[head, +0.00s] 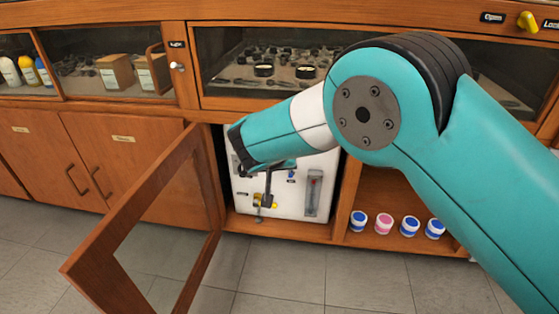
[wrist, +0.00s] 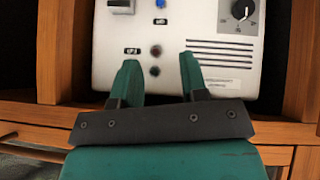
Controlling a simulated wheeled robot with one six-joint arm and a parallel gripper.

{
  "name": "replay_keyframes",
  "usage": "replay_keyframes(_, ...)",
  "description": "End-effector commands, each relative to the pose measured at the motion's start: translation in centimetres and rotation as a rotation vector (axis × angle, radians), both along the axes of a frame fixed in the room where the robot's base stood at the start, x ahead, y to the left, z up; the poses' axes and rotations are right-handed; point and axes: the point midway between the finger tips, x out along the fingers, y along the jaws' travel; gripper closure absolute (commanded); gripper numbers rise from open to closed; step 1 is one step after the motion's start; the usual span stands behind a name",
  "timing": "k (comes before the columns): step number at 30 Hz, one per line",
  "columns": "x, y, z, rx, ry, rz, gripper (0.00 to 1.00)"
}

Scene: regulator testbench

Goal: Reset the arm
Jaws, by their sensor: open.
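My teal arm reaches across the head view from the right. My gripper (wrist: 160,85) is open and empty in the wrist view, its two teal fingers apart in front of a white panel (wrist: 180,25). In the head view the white regulator unit (head: 285,205) stands in an open cabinet bay. A flow tube (head: 313,192) and a small yellow part show on its front. My arm hides its upper left part.
A glass-paned wooden door (head: 150,225) stands open at the left of the bay. Several lidded jars (head: 384,222) sit on a shelf to the right. A yellow knob (head: 527,21) is at the top right. The tiled floor in front is clear.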

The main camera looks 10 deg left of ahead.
Motion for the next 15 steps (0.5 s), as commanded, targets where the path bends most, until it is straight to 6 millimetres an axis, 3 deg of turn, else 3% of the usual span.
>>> replay_keyframes(8, 0.1, -0.3, 0.5, 0.003, 0.006, 0.001, 0.6)
replay_keyframes(11, -0.2, -1.7, 2.7, 0.016, 0.048, 0.015, 0.6)
replay_keyframes(15, -2.2, -5.9, 8.1, 0.051, 0.172, 0.069, 0.6)
